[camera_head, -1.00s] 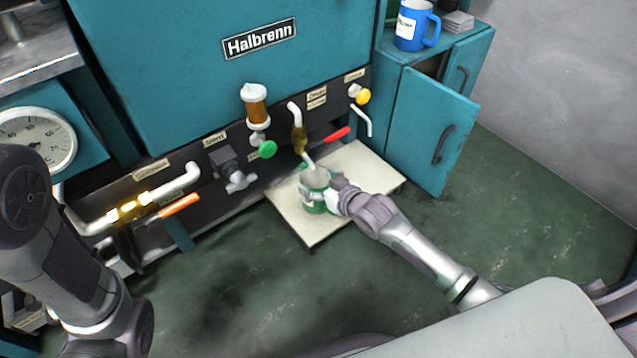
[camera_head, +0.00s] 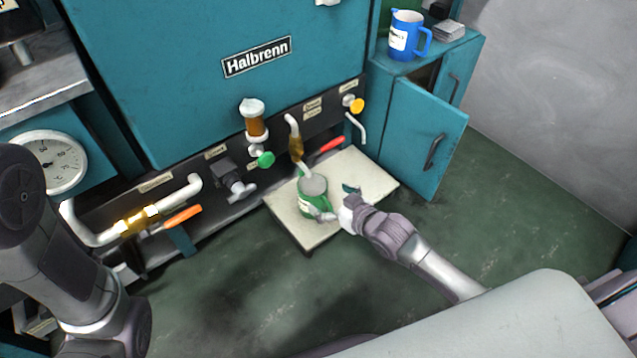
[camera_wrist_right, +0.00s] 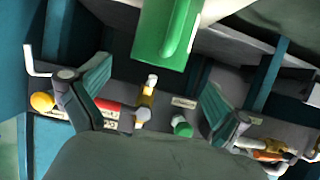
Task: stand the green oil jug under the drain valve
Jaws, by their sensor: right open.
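The green oil jug (camera_head: 313,205) stands upright on the pale low platform, with its grey opening facing up. A bent pipe with a brass valve body (camera_head: 296,148) and a red lever (camera_head: 326,146) comes down from the panel; its spout end is right over the jug's rim. The panel labels are too small to read. My right gripper (camera_head: 339,203) is open just right of the jug, its fingers clear of the body. In the right wrist view the jug (camera_wrist_right: 166,35) is beyond the spread fingers (camera_wrist_right: 150,92). My left gripper is outside the view.
The pale platform (camera_head: 360,172) has bare space to the right of the jug. A teal cabinet (camera_head: 420,140) with an ajar door stands at the right, a blue jug (camera_head: 404,38) on top. An orange-handled valve (camera_head: 182,215) and a green knob (camera_head: 265,160) stick out left.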

